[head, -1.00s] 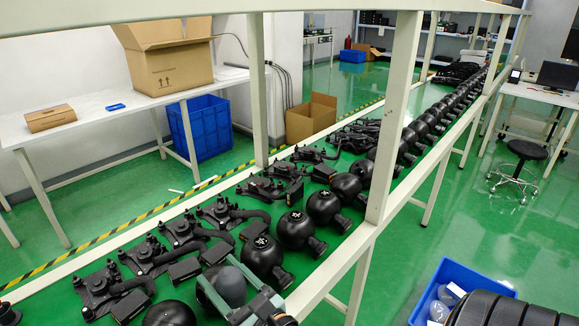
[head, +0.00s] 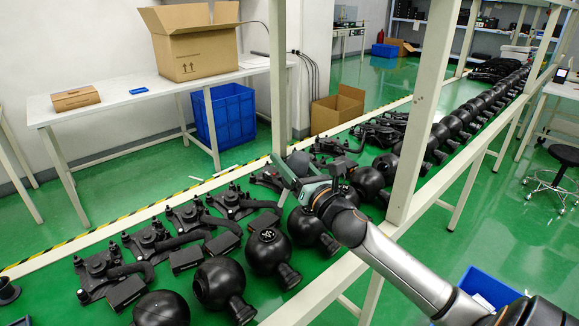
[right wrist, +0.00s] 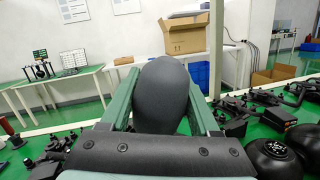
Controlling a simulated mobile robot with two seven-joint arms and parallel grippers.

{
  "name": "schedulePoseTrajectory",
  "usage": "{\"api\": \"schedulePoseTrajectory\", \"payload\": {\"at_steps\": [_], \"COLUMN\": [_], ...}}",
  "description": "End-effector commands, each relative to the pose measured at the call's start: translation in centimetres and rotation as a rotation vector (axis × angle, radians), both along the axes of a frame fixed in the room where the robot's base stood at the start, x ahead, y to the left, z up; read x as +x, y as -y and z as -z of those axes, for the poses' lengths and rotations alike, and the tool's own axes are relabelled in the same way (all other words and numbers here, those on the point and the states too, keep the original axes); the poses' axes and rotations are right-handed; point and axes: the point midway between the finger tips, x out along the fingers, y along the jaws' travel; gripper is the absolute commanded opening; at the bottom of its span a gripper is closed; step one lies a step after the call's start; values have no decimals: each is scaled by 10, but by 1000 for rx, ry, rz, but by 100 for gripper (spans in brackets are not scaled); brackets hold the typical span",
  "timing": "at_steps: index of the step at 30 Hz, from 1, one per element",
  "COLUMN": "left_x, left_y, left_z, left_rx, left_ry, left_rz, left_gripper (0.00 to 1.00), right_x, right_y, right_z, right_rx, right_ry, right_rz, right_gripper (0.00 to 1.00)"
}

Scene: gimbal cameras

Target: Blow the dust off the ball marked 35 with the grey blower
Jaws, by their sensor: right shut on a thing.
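My right gripper (head: 302,176) is shut on the grey blower (head: 298,162), a rounded dark grey bulb. In the right wrist view the bulb (right wrist: 161,95) stands between the two green fingers. The gripper is above the row of black balls on the green line. A black ball with a white marking on top (head: 269,255) sits nearer and to the left of the gripper. A marked ball (right wrist: 275,158) also shows at the lower right of the right wrist view. The markings are too small to read, so I cannot tell which ball is 35. My left gripper is out of view.
Black arm-like gimbal parts (head: 190,220) lie in a row left of the balls. A cardboard box (head: 195,55) and white table (head: 110,100) are beyond the line.

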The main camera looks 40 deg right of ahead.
Motion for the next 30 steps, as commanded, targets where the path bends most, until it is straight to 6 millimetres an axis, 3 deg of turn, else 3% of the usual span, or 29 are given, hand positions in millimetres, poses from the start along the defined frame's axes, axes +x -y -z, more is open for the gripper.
{"api": "schedulePoseTrajectory", "payload": {"at_steps": [16, 28, 29, 30], "left_x": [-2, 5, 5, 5], "left_y": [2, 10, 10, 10], "left_z": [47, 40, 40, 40], "left_rx": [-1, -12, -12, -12], "left_ry": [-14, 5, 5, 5], "left_rz": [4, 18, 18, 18], "left_gripper": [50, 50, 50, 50], "right_x": [8, 9, 9, 9], "right_y": [-14, -16, -16, -16], "right_z": [47, 50, 50, 50], "right_rx": [0, -2, -2, -2], "right_ry": [0, -1, -1, -1], "right_rz": [1, 1, 1, 1], "right_gripper": [0, 0, 59, 54]}}
